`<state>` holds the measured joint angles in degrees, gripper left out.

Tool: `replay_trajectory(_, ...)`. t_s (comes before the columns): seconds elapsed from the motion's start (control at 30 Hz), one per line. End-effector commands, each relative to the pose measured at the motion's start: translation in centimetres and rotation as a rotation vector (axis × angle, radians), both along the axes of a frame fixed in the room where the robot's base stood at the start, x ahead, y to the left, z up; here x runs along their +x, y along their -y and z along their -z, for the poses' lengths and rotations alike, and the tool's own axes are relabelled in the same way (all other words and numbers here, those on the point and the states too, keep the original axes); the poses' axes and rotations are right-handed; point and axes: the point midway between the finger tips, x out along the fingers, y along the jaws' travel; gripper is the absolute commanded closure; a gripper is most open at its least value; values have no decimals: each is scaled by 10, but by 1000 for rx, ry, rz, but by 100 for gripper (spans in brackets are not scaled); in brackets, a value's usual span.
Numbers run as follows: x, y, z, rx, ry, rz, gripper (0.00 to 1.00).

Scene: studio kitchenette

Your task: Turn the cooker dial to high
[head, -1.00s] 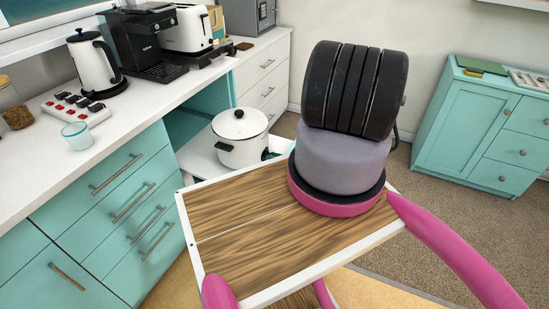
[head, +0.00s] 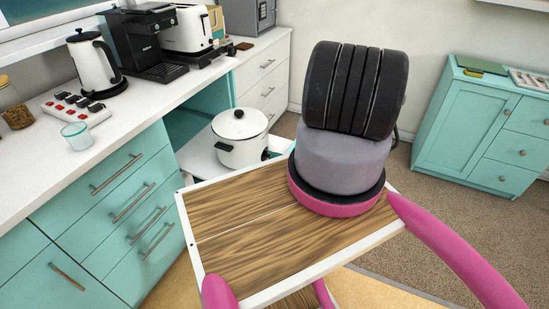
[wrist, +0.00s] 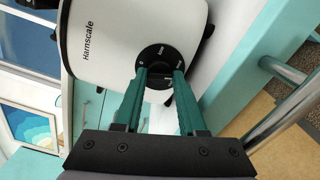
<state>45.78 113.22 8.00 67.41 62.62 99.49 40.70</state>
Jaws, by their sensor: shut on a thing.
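The cooker is a white pot-shaped appliance (head: 240,140) with a lid and black knob. It stands on a white pull-out shelf (head: 205,165) below the counter. In the wrist view its white body (wrist: 110,35) fills the upper middle, with dark brand lettering. Its round black dial (wrist: 160,52) has small white markings, too small to read surely. My gripper (wrist: 160,74) has its two green fingers on either side of the dial's knob and is shut on it. The fingers hide most of the knob. In the head view only a bit of the green fingers shows beside the cooker.
Teal drawers (head: 110,200) with bar handles are at left. Carpet is clear toward the right cabinet (head: 465,130).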

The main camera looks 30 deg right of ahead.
Motion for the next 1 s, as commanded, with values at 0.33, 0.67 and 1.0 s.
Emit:
replay_trajectory(0.33,0,0,1,238,-189,0,100)
replay_trajectory(0.67,0,1,1,391,-308,0,100)
replay_trajectory(1.0,0,1,1,447,-351,0,100)
